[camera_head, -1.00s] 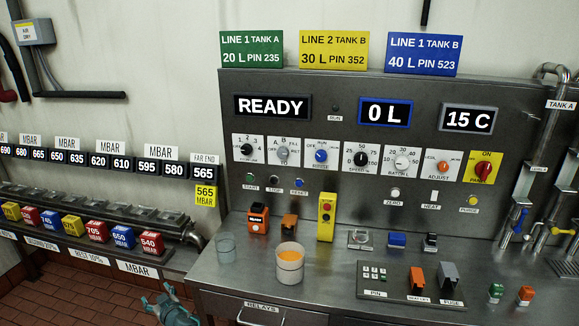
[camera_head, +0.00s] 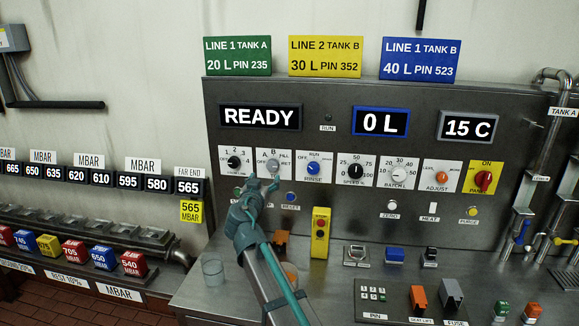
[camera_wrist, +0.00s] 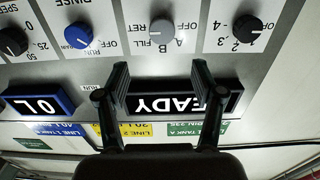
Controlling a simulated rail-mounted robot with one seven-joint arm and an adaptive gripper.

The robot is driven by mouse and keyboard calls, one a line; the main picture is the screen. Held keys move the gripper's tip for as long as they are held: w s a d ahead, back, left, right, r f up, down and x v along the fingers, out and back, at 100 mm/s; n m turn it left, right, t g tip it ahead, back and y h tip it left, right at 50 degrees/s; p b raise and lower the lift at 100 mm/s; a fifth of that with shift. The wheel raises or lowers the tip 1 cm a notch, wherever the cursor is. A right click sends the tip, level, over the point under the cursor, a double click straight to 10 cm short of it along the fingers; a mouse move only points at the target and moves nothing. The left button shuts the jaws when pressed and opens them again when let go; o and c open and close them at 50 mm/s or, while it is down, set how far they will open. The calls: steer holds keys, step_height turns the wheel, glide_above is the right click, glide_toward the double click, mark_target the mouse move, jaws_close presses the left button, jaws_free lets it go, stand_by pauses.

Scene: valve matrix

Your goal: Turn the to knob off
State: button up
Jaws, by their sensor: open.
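The grey selector knob (camera_head: 272,165) is on the upper panel, second from the left, on a white plate marked A, B, FILL, RET and OFF. In the wrist view, which is turned over, the grey knob (camera_wrist: 162,31) is at the top middle, fully seen. I cannot tell its pointer direction for sure. My gripper (camera_head: 264,183) is open and empty in front of the panel, its tips just below the knob and hiding the plate's lower edge. In the wrist view my gripper's fingers (camera_wrist: 163,78) stand apart, with the knob beyond the gap, not held.
A black knob (camera_head: 234,162) and a blue knob (camera_head: 313,168) sit close on either side. The READY display (camera_head: 259,117) is above. Below are a yellow button box (camera_head: 320,233) and a glass (camera_head: 213,272) on the steel bench.

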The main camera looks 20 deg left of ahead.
mark_target(272, 165)
steer(key=w+p, duration=0.1)
steer(key=w, duration=0.2)
steer(key=w+a+p, duration=0.1)
steer(key=w, duration=0.2)
steer(key=w+p, duration=0.1)
steer(key=w, duration=0.2)
steer(key=shift+w+a+r+p, duration=0.1)
steer(key=shift+w+a+p, duration=0.05)
steer(key=shift+a+p, duration=0.2)
steer(key=shift+w, duration=0.55)
steer(key=c, duration=1.1)
steer(key=shift+f, duration=0.2)
steer(key=shift+c, duration=0.2)
